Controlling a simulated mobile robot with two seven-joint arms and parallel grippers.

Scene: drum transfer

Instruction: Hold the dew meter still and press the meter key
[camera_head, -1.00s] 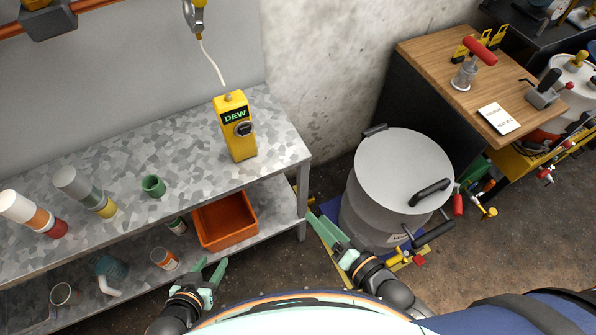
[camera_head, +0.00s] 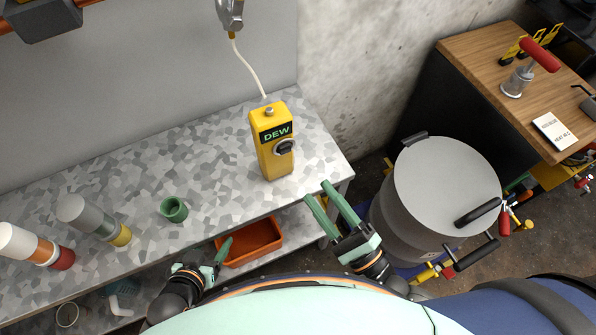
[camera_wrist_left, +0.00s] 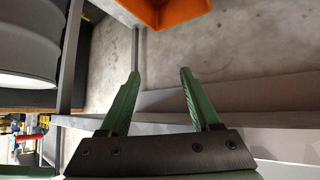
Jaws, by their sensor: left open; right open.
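The yellow dew meter (camera_head: 272,150) stands upright on the speckled bench top (camera_head: 215,145) in the head view. I cannot tell which is the meter key. My left gripper (camera_head: 209,262) is open and empty at the bench's front edge, well left of and nearer than the meter. My right gripper (camera_head: 327,195) is open and empty, right of the meter and apart from it, near the bench's right corner. The left wrist view shows open green fingers (camera_wrist_left: 158,75).
A green cup (camera_head: 173,209) and capped bottles (camera_head: 93,220) stand left on the bench. An orange bin (camera_head: 262,243) sits on the shelf below. A grey drum (camera_head: 445,185) stands right.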

